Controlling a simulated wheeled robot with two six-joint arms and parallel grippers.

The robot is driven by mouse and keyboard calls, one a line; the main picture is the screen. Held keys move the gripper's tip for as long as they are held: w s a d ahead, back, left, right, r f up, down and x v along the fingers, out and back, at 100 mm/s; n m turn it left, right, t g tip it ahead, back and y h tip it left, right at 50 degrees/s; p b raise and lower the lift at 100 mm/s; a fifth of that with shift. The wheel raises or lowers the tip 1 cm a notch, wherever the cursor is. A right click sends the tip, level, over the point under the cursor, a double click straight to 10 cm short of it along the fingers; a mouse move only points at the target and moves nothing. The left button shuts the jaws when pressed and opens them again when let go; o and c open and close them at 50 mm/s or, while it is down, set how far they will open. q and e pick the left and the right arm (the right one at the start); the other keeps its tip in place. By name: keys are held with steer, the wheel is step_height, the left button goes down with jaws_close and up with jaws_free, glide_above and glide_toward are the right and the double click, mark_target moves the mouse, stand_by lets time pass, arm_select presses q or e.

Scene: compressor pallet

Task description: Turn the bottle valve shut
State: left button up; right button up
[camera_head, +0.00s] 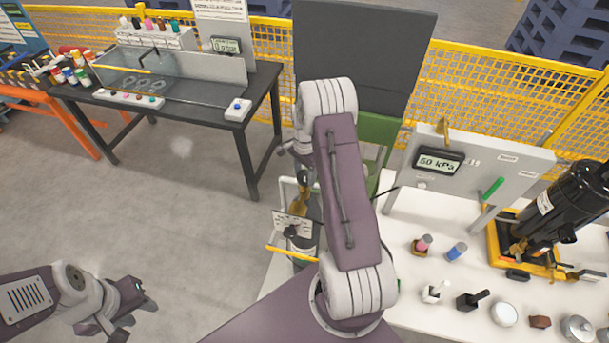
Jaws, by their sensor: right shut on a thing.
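My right gripper (302,180) points down just left of my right forearm, which hides part of it. It is shut on a brass-coloured valve piece (299,204); the exact contact is partly hidden. Below it a grey bottle-like cylinder (304,244) stands beside the white bench, with a white label plate (291,223) near its top. A yellow bar (290,254) crosses in front of it. My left gripper (143,315) is open and empty over the bare floor at the lower left.
A display reading 50 kPa (440,161) is on a grey panel above the white bench (400,250). A black cylinder unit (565,205) and small parts stand at the right. A dark table (190,100) stands at the back left. The floor between is clear.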

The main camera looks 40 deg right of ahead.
mark_target(306, 175)
steer(key=shift+d+m, duration=0.1)
steer(key=shift+m, duration=1.2)
steer(key=o, duration=1.4)
steer(key=shift+c, duration=0.2)
steer(key=shift+d, duration=0.1)
step_height(306, 175, up, 8)
steer(key=b, duration=0.3)
steer(key=shift+r, duration=0.5)
